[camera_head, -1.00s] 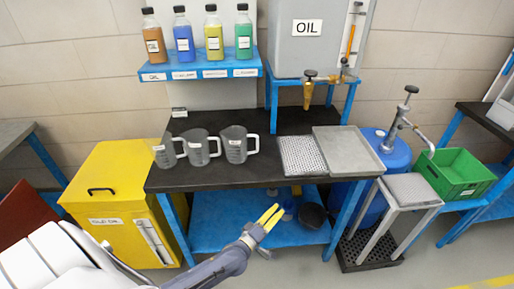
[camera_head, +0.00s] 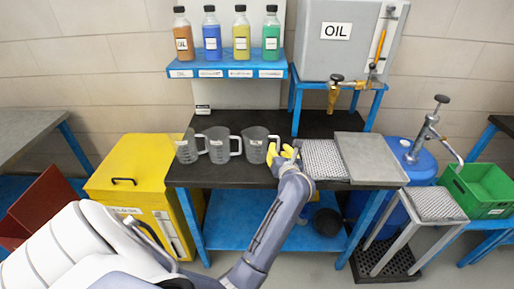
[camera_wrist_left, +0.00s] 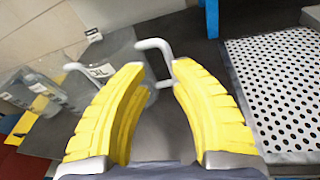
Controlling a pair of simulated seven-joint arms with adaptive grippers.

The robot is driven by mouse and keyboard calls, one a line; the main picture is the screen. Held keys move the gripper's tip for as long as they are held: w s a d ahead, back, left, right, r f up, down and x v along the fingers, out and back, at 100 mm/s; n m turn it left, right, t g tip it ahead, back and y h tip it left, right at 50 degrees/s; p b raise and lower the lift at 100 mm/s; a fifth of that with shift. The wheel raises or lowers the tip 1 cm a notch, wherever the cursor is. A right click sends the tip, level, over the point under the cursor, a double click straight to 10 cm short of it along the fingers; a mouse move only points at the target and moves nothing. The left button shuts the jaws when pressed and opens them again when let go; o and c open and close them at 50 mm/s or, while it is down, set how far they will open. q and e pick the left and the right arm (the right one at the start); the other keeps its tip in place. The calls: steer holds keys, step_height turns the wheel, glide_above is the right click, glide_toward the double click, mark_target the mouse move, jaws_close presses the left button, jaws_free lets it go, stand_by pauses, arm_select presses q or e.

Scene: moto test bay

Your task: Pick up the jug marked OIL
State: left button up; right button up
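Three clear grey jugs stand in a row on the dark bench top: a left jug (camera_head: 187,148), a middle jug (camera_head: 218,148) and a right jug (camera_head: 255,148). Their labels are too small to read in the head view. The right jug shows in the left wrist view (camera_wrist_left: 118,48) with a label that seems to read OIL; a yellow finger hides part of it. My left gripper (camera_head: 287,153) is at its handle side. In the left wrist view its fingers (camera_wrist_left: 157,67) are open, with the pale handle between and beyond the tips. My right gripper is out of view.
A perforated tray (camera_head: 323,160) and a flat grey tray (camera_head: 368,158) lie right of the jugs. A grey tank (camera_head: 345,52) marked OIL with a tap stands behind. Bottles line a blue shelf (camera_head: 228,69). A yellow bin (camera_head: 135,165) stands left.

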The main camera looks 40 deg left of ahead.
mark_target(278, 150)
arm_select(q)
steer(key=shift+w+d+f+n+g+h, duration=0.15)
steer(key=shift+d+f+n+g+h, duration=0.35)
steer(key=shift+f+n+h, duration=0.3)
steer(key=shift+w+f+n, duration=0.1)
steer(key=shift+n, duration=0.2)
steer(key=shift+w+f+h, duration=0.15)
steer(key=shift+h, duration=0.15)
steer(key=shift+x, duration=3.5)
jaws_close()
